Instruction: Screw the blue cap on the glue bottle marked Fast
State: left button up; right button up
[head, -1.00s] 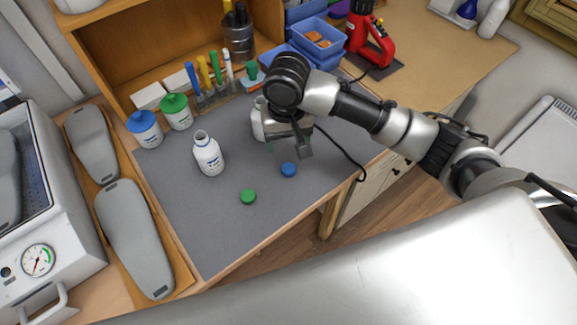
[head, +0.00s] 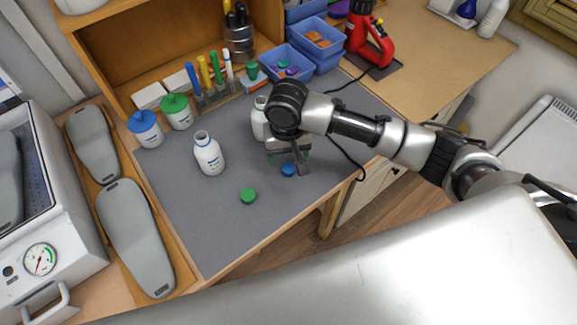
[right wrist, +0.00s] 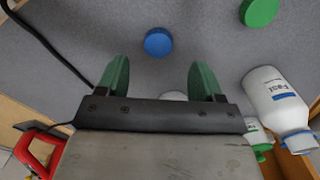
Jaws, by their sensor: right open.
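The blue cap (head: 289,170) lies on the grey mat. In the right wrist view the blue cap (right wrist: 158,42) shows whole, ahead of and between the fingertips. My right gripper (head: 287,162) is open and empty just above the cap; its green fingers (right wrist: 160,75) stand apart. The glue bottle marked Fast (right wrist: 277,95) is at the right of the right wrist view. It matches the white, open-topped bottle (head: 209,157) standing upright left of the gripper in the head view. My left gripper is not in view.
A green cap (head: 248,196) lies left of the blue one. A second white bottle (head: 261,122) stands behind my right gripper, partly hidden. Blue-lidded (head: 145,130) and green-lidded (head: 176,112) jars stand at the back left. The front of the mat is clear.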

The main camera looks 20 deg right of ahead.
aim_at(289, 167)
notch_tip(289, 167, down, 5)
jog(key=shift+s+d+f+p, duration=0.1)
jog(key=shift+p, duration=0.6)
jog(key=c, duration=1)
